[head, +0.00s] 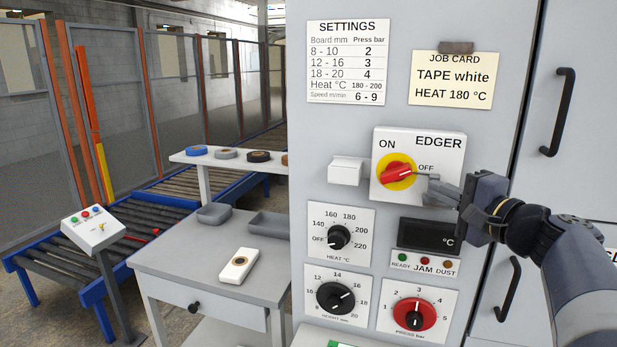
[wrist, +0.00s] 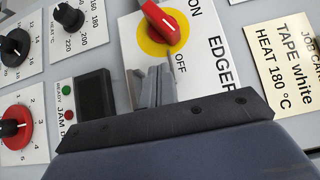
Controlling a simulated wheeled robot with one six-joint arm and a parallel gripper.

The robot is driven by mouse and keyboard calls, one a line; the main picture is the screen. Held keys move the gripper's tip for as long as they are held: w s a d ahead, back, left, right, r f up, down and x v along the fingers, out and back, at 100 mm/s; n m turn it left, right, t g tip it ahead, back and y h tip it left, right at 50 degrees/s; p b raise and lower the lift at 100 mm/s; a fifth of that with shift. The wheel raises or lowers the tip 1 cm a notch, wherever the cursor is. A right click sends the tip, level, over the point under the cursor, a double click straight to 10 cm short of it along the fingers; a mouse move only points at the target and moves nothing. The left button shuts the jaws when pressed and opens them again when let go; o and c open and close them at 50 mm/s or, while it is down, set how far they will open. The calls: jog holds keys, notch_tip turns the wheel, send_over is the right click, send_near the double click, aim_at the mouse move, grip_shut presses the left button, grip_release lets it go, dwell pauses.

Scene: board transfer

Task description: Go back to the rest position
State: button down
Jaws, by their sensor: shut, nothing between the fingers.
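My gripper (head: 432,178) is shut and empty in front of the grey machine cabinet. Its fingertips are close to the right side of the EDGER switch, a red knob (head: 396,174) on a yellow disc. The knob's white mark points up and right, towards OFF. In the wrist view the closed fingers (wrist: 155,88) stand just below the red knob (wrist: 160,22), over the white EDGER plate. I cannot tell whether the fingertips touch the knob. No rest position is marked in view.
Below the switch are a heat dial (head: 338,237), a height dial (head: 335,297), a red press bar dial (head: 414,314) and a dark display (head: 429,235). A black door handle (head: 559,112) sticks out at right. A grey side table (head: 190,257) stands at left, before a roller conveyor (head: 70,278).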

jog(key=shift+s+d+f, duration=0.1)
jog(key=shift+s+d, duration=0.05)
jog(key=shift+s, duration=0.25)
jog(key=shift+x, duration=1)
jog(key=shift+f+b, duration=0.3)
jog(key=shift+b, duration=0.25)
jog(key=w+t+b, duration=0.1)
jog(key=b, duration=0.1)
jog(key=shift+a+f+m+b, duration=0.1)
jog(key=shift+a+m+b, duration=0.25)
jog(key=shift+m+b, duration=0.05)
jog(key=shift+w, duration=0.1)
jog(key=shift+r, duration=0.2)
jog(key=shift+a+f+b, duration=0.1)
jog(key=shift+b, duration=0.2)
